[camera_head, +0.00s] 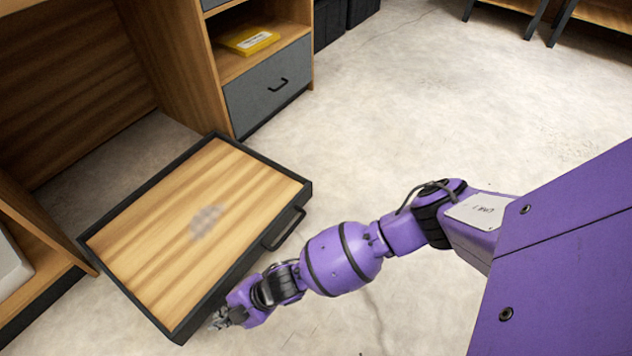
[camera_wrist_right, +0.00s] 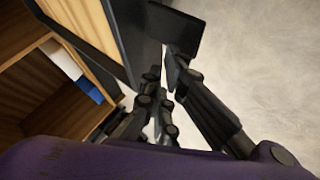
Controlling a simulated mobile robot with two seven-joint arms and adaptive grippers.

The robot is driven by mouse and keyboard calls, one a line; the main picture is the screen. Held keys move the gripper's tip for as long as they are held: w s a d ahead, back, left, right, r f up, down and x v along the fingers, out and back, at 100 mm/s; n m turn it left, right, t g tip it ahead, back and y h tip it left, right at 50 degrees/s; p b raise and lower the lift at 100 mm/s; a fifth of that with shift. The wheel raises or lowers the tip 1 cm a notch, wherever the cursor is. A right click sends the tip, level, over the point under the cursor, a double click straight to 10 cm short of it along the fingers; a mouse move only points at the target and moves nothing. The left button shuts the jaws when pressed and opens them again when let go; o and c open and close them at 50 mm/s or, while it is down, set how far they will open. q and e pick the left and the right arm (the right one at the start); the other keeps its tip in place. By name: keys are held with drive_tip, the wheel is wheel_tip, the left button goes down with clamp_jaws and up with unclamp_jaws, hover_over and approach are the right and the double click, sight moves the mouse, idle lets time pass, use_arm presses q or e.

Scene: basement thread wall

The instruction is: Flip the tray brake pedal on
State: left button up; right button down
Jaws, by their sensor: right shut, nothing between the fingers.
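A wood-topped tray (camera_head: 150,230) with a black frame lies at a slant at left in the head view, with a black bar handle (camera_head: 284,228) on its front edge. My right gripper (camera_head: 217,321) is shut and empty at the tray's near front corner. In the wrist view, my right gripper (camera_wrist_right: 164,78) is close to the tray's dark edge (camera_wrist_right: 133,45). A flat dark plate (camera_wrist_right: 176,28) juts out beside that edge, just past the fingers; it may be the brake pedal, but I cannot tell. In the head view no pedal can be made out. My left gripper is not in view.
A wooden cabinet with a grey drawer (camera_head: 268,85) stands behind the tray, with a yellow item (camera_head: 247,40) on its shelf. Another wooden unit (camera_head: 40,262) is at far left. Dark bins (camera_head: 330,20) stand at the back. The concrete floor (camera_head: 430,110) at right is clear.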

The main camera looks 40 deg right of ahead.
drive_tip(key=shift+w, duration=0.1)
idle(0.3)
drive_tip(key=shift+f, duration=0.35)
drive_tip(key=shift+f, duration=0.95)
idle(0.8)
drive_tip(key=shift+r, duration=0.15)
drive_tip(key=shift+r+p, duration=1.3)
drive_tip(key=shift+p, duration=0.05)
wheel_tip(320, 180, up, 5)
drive_tip(key=p, duration=0.4)
